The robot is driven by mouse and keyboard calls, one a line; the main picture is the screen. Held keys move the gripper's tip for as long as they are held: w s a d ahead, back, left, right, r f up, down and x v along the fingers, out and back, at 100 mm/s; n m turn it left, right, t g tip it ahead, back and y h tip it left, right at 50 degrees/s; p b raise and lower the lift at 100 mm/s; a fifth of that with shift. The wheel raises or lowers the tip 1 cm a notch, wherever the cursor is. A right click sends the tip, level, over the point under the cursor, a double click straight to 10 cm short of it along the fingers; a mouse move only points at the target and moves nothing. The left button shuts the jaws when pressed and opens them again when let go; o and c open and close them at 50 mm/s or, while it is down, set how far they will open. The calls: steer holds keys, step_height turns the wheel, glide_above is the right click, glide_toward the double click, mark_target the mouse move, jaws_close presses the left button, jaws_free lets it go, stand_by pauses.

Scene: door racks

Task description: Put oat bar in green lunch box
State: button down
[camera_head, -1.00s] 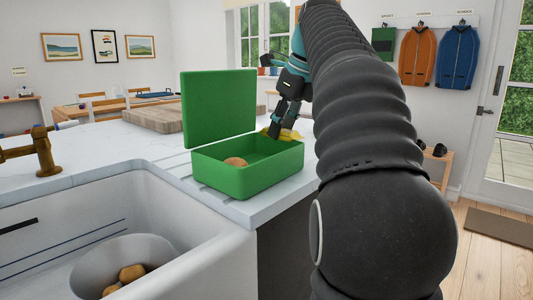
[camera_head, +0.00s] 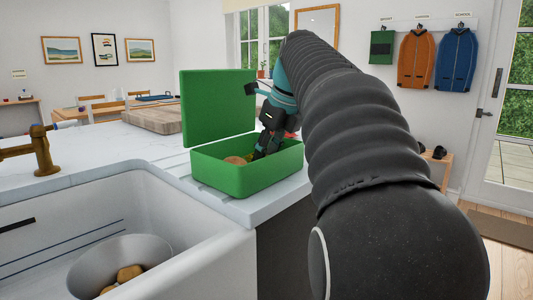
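The green lunch box (camera_head: 247,180) stands open on the white counter beside the sink, its lid raised at the back left. A round brown item (camera_head: 235,161) lies inside it on the left. My gripper (camera_head: 258,153) points down into the box, its fingertips below the rim and right of the brown item. A small yellow patch (camera_head: 250,156), probably the oat bar's wrapper, shows at the fingertips. Most of it is hidden by the fingers and the box wall. I cannot tell whether the fingers still grip it.
The sink (camera_head: 90,220) at front left holds a pale bowl (camera_head: 120,262) with several brown items. A brass tap (camera_head: 43,150) and a wooden board (camera_head: 155,119) stand behind. My arm covers the right centre.

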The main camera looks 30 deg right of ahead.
steer(key=c, duration=0.8)
jaws_free()
steer(key=shift+f, duration=0.1)
steer(key=p+v, duration=0.1)
steer(key=v, duration=1.1)
steer(key=shift+w+d, duration=0.1)
